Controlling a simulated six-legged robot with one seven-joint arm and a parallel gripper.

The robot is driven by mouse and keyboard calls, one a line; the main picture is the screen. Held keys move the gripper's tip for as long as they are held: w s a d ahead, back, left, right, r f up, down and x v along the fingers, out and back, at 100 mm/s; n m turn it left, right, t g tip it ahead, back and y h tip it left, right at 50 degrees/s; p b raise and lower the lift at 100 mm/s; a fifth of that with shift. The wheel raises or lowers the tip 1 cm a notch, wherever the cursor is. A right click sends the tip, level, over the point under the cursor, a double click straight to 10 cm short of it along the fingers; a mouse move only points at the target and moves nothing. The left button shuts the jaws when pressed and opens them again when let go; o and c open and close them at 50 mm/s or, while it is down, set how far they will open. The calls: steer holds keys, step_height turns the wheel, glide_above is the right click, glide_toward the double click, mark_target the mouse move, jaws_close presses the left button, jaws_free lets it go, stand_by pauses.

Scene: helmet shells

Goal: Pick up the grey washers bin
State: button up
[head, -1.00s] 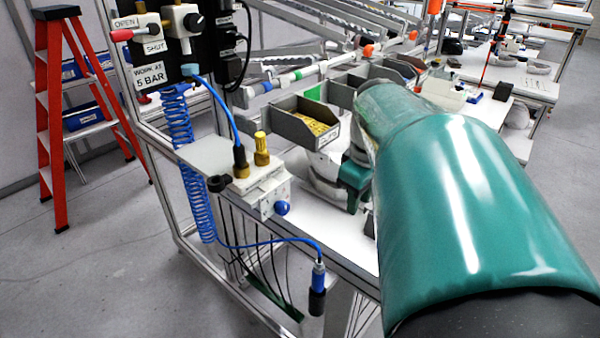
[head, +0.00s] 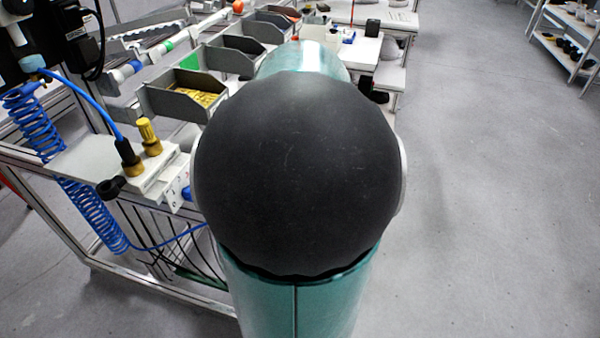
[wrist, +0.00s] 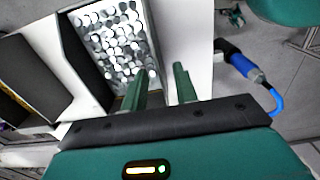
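In the wrist view the grey washers bin (wrist: 81,62) stands on the white bench top, with many silvery round washers inside it. My gripper (wrist: 161,69) is open, with its two green fingers apart. In the picture, the left finger overlaps the washers and the bin's near right corner. The right finger shows over the white surface just right of the bin. I cannot tell how high the fingers are or whether they touch the bin. In the head view I cannot make out the washers bin or my gripper; my own arm covers the middle.
A grey bin with yellow contents (head: 158,100) stands on the bench at left, with more grey bins (head: 228,55) behind it. A valve block with a blue hose (head: 85,105) stands at the bench's near corner. A blue hose connector (wrist: 243,66) hangs beside the bench.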

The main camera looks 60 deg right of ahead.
steer(key=shift+s+f, duration=0.1)
steer(key=shift+f, duration=0.25)
step_height(320, 180, down, 5)
steer(key=shift+r, duration=0.2)
jaws_close()
